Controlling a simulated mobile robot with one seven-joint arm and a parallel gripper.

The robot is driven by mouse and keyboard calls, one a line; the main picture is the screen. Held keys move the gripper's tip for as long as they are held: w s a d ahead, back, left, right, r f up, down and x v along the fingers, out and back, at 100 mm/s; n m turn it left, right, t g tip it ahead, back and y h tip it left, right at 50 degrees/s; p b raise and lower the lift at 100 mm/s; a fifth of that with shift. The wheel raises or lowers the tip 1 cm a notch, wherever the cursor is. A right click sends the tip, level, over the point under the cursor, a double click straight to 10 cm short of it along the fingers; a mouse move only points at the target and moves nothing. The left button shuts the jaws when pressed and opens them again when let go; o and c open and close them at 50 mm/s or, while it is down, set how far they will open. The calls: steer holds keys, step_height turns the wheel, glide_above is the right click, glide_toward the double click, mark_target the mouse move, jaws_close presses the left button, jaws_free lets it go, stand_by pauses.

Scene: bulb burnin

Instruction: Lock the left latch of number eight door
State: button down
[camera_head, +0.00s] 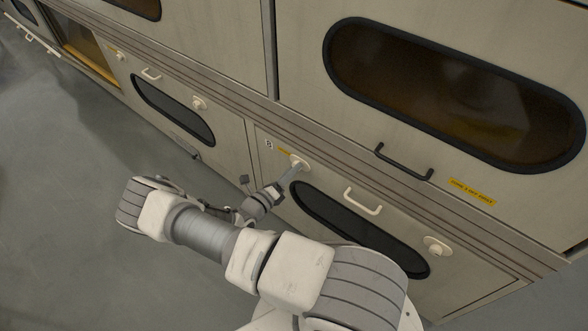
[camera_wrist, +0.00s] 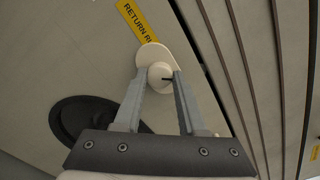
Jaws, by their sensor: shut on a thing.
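The number eight door (camera_head: 400,215) is a low cream panel with a small number label (camera_head: 268,145) at its upper left, too small to read surely. Its left latch (camera_head: 299,162), a round cream knob on a plate, sits just right of that label. My gripper (camera_head: 294,170) reaches it from below left. In the wrist view, my gripper's two grey fingers (camera_wrist: 160,78) close on either side of the latch knob (camera_wrist: 158,70). A short dark mark shows on the knob. The knob's far side is hidden.
The door has a cream handle (camera_head: 362,201), a dark oval window (camera_head: 350,225) and a right latch (camera_head: 437,246). A yellow label (camera_wrist: 138,22) lies beside the left latch. Above is a larger door with a black handle (camera_head: 403,162). Grey floor (camera_head: 60,180) is open at left.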

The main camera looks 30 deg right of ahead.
steer(key=shift+n+b, duration=0.35)
steer(key=shift+n, duration=3.35)
steer(key=shift+c, duration=2.4)
jaws_free()
steer(key=p+v, duration=0.2)
steer(key=v, duration=1.5)
steer(key=shift+a+p, duration=0.2)
steer(key=shift+p, duration=0.15)
